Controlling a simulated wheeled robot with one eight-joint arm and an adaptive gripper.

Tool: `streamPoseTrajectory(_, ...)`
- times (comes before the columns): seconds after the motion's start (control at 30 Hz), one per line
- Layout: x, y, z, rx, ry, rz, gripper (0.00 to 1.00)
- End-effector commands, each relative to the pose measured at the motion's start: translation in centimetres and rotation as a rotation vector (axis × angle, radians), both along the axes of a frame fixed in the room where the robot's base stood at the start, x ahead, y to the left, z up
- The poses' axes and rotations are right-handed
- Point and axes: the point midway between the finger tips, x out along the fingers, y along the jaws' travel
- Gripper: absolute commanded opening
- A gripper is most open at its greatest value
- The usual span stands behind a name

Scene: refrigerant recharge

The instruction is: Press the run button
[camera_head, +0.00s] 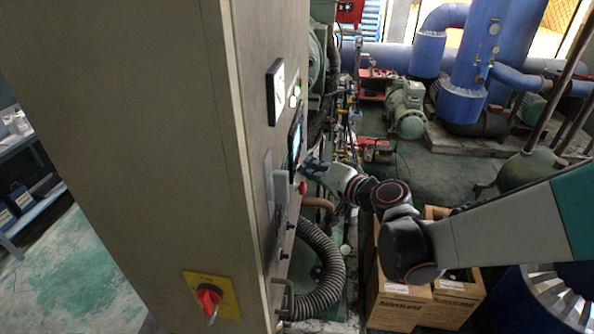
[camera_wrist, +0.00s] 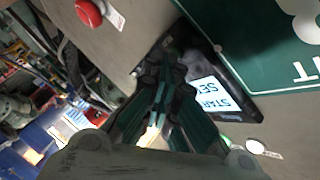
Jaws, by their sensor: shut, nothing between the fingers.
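The tall beige cabinet (camera_head: 130,100) has a control face with a lit screen (camera_head: 296,140). The screen shows at an angle in the wrist view (camera_wrist: 212,97), with partly hidden text beginning "START". Green-lit buttons (camera_head: 295,94) sit above the screen; a green one shows at the lower right in the wrist view (camera_wrist: 225,142). No readable label shows which control is the run button. My gripper (camera_head: 307,166) is shut and empty, beside the screen's lower part. In the wrist view its fingers (camera_wrist: 168,62) overlap the screen's dark frame; I cannot tell whether they touch.
A red mushroom button (camera_head: 302,188) is below the screen, at the upper left in the wrist view (camera_wrist: 88,12). A ribbed hose (camera_head: 330,270) and wooden crates (camera_head: 400,305) stand below my arm.

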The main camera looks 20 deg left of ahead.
Motion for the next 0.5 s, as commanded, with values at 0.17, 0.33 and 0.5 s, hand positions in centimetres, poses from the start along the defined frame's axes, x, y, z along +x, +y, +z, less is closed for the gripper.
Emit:
streamPoseTrajectory(0.17,0.2,-0.9,-0.1,0.000,0.001,-0.002,0.00)
streamPoseTrajectory(0.33,0.3,-1.4,0.0,0.000,0.000,-0.001,0.00)
streamPoseTrajectory(0.5,0.3,-1.4,0.0,0.000,0.000,0.000,0.00)
